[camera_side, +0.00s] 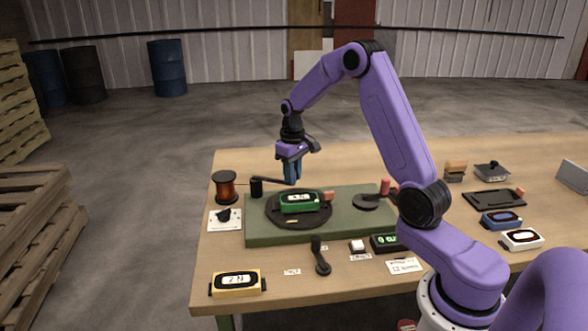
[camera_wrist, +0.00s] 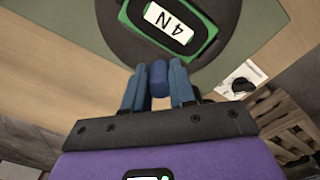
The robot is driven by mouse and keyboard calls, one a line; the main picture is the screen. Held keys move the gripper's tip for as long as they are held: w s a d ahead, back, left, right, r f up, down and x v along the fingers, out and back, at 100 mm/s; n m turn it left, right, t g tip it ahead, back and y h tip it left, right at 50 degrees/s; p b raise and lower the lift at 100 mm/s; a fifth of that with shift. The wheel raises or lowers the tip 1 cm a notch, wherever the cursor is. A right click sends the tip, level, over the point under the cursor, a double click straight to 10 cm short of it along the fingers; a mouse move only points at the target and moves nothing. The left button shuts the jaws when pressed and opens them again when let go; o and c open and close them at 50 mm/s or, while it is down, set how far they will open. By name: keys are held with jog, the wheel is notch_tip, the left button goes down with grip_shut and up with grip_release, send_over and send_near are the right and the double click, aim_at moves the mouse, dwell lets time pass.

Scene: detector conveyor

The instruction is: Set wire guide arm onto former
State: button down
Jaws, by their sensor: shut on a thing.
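The wire guide arm (camera_side: 272,181) is a thin black bar reaching right from a black post (camera_side: 256,187) behind the left end of the green base. My gripper (camera_side: 291,181) points down at the bar's free end. In the wrist view its blue fingers (camera_wrist: 158,88) are shut on a blue peg (camera_wrist: 158,72), which seems to be the arm's handle. The former (camera_side: 299,202) is a green-rimmed oval with a white "4 N" face, lying on a black round plate. It also shows in the wrist view (camera_wrist: 170,28), just ahead of the fingertips. Contact between arm and former cannot be told.
A copper wire spool (camera_side: 226,186) stands left of the post. The green base (camera_side: 350,231) carries the round plate (camera_side: 272,212) and a smaller black disc (camera_side: 367,202). A yellow meter (camera_side: 236,283) and a black lever (camera_side: 320,258) lie in front. Bare table (camera_side: 285,303) shows at the front edge.

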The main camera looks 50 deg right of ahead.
jog(key=shift+s+a+m, duration=0.3)
jog(key=shift+a+m, duration=0.35)
jog(key=shift+m, duration=0.05)
jog(key=shift+s+a+m, duration=0.25)
jog(key=shift+a+m, duration=0.4)
jog(key=shift+m, duration=0.05)
jog(key=shift+a, duration=0.1)
jog(key=c, duration=0.9)
grip_release()
jog(key=shift+w, duration=0.1)
jog(key=shift+r, duration=0.3)
notch_tip(320, 180, up, 17)
jog(key=shift+f, duration=0.1)
